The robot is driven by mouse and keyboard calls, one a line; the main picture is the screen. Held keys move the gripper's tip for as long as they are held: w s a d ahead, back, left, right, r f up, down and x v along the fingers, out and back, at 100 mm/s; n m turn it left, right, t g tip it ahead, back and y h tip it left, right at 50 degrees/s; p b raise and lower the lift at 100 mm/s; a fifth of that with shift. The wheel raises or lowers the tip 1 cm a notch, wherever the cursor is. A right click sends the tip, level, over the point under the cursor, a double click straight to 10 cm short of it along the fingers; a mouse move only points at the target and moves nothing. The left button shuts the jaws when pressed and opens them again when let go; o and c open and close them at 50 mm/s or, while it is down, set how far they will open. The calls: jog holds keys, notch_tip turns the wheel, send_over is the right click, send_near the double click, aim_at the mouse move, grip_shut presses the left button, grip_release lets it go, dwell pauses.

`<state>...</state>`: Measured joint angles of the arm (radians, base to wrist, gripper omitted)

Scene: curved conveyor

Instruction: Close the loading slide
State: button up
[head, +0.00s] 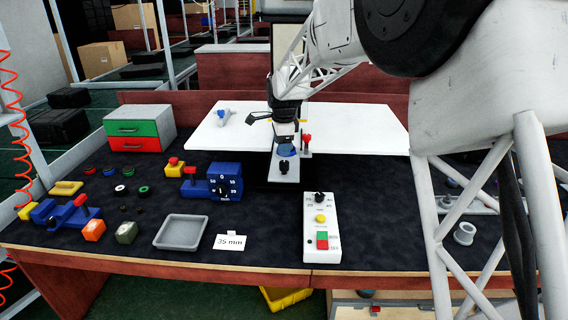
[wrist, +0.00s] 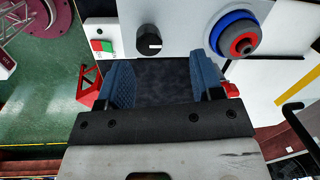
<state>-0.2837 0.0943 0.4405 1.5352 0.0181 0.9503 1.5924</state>
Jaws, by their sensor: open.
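My gripper (head: 275,122) hangs over the middle of the white machine at the back of the bench. Its blue-padded fingers are apart in the wrist view (wrist: 163,82), with only dark surface showing between them. Below it in the head view is a narrow light plate (head: 284,172), which seems to be the loading slide. It carries a black knob (head: 284,167) and a blue round part (head: 286,150). A red-topped lever (head: 307,140) stands just right of it. In the wrist view the black knob (wrist: 149,42) and blue ring (wrist: 236,35) lie beyond the fingers. I cannot tell how far the slide is out.
Wide white panels (head: 358,130) flank the slide. A control box (head: 321,228) with knob and buttons stands in front. A blue dial block (head: 225,182), grey tray (head: 181,232), "35 mm" card (head: 229,242) and drawer box (head: 139,128) lie left.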

aim_at(284, 161)
jog(key=shift+s+d+r+g+h, duration=0.3)
jog(key=shift+d+r+g, duration=0.05)
jog(key=shift+r+g, duration=0.25)
jog(key=shift+f, duration=0.2)
jog(key=shift+f, duration=3.8)
jog(key=shift+w, duration=0.1)
grip_shut()
